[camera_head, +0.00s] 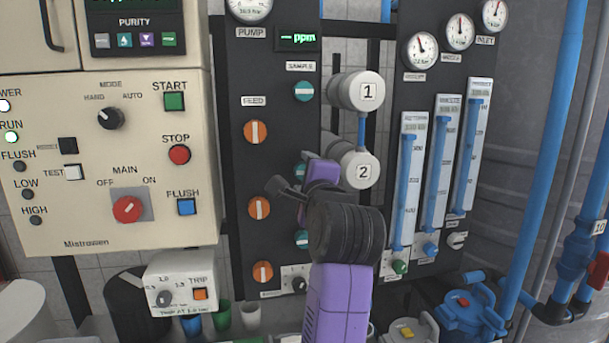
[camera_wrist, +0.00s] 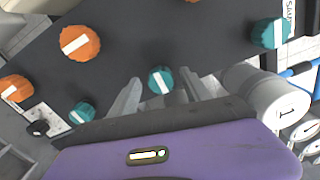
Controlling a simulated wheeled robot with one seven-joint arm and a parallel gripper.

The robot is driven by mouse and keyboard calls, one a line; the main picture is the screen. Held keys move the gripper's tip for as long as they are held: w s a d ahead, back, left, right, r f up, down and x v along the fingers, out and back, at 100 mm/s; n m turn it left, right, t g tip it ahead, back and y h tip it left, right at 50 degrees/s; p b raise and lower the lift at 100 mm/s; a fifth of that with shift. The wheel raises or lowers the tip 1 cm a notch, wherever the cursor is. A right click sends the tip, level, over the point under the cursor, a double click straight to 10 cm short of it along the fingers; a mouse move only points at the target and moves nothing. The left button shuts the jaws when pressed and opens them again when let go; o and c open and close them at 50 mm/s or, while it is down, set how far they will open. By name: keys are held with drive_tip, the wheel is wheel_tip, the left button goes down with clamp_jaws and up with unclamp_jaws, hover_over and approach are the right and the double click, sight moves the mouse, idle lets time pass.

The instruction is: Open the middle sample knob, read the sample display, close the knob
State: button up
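The middle sample knob (camera_wrist: 161,80) is teal with a white bar. In the wrist view it sits between the two grey fingers of my gripper (camera_wrist: 160,97), which are apart and seem not to touch it. Its bar lies across the knob column, like those on the upper teal knob (camera_wrist: 270,33) and lower teal knob (camera_wrist: 82,113). In the head view my purple and black gripper (camera_head: 286,187) reaches to the panel and mostly hides the middle knob. The sample display (camera_head: 297,39) shows green dashes and "ppm".
Orange feed knobs (camera_head: 256,132) line the panel to the left. White cylinders marked 1 (camera_head: 368,92) and 2 (camera_head: 362,171) stand close right of the sample knobs. Flow tubes (camera_head: 406,185) are farther right. A cream control cabinet (camera_head: 75,190) stands at left.

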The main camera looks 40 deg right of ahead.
drive_tip(key=shift+a, duration=0.1)
drive_tip(key=v, duration=0.7)
drive_tip(key=shift+s+a+b, duration=0.2)
drive_tip(key=shift+s+b, duration=0.15)
drive_tip(key=shift+b, duration=0.1)
idle(0.3)
